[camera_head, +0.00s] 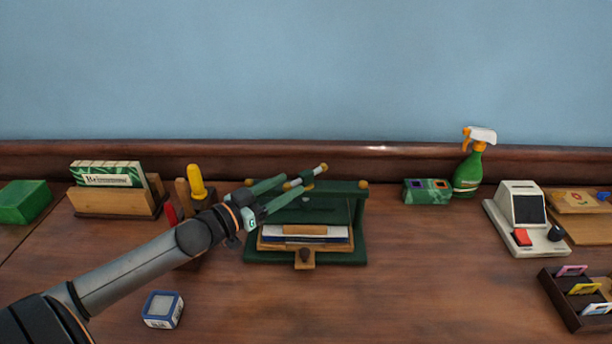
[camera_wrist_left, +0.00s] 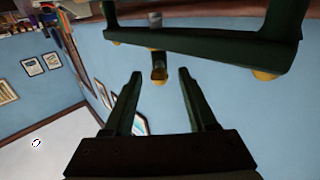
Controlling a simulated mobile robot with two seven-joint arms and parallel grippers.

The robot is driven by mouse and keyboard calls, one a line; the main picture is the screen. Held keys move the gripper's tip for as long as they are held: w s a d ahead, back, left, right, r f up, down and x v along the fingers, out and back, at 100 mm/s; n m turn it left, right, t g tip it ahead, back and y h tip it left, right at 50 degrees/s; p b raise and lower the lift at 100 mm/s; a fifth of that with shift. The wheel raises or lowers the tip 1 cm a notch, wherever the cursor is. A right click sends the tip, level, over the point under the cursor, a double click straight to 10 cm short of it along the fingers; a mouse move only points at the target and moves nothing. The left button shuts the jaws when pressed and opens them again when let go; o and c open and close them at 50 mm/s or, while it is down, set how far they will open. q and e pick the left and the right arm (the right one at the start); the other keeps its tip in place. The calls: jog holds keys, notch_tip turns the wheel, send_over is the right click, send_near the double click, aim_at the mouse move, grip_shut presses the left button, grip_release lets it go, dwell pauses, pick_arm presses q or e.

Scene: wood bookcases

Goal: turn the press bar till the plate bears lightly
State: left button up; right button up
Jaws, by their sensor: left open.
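The green press (camera_head: 360,225) stands on the wood counter, its top beam ending in brass-coloured balls. Under the beam lies a wood-edged stack with a dark blue layer (camera_head: 305,239). The press bar (camera_head: 303,180), pale with brass-coloured ends, sits slanted above the beam. My left gripper (camera_head: 300,184) reaches over the press from the left, its fingers apart and pointing along the bar. In the left wrist view the bar's end (camera_wrist_left: 158,70) shows beyond and between the two open fingers (camera_wrist_left: 157,78). I cannot tell whether either finger touches it. My right gripper is not seen.
A card holder (camera_head: 115,200) and a yellow-handled tool (camera_head: 196,182) stand left of the press. A blue-white box (camera_head: 163,309) lies in front. Right are a green box (camera_head: 427,192), a spray bottle (camera_head: 468,172) and a white device (camera_head: 520,215). The counter front is mostly clear.

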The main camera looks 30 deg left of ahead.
aim_at(300, 178)
pick_arm(q)
jog(key=shift+x, duration=3.3)
grip_shut()
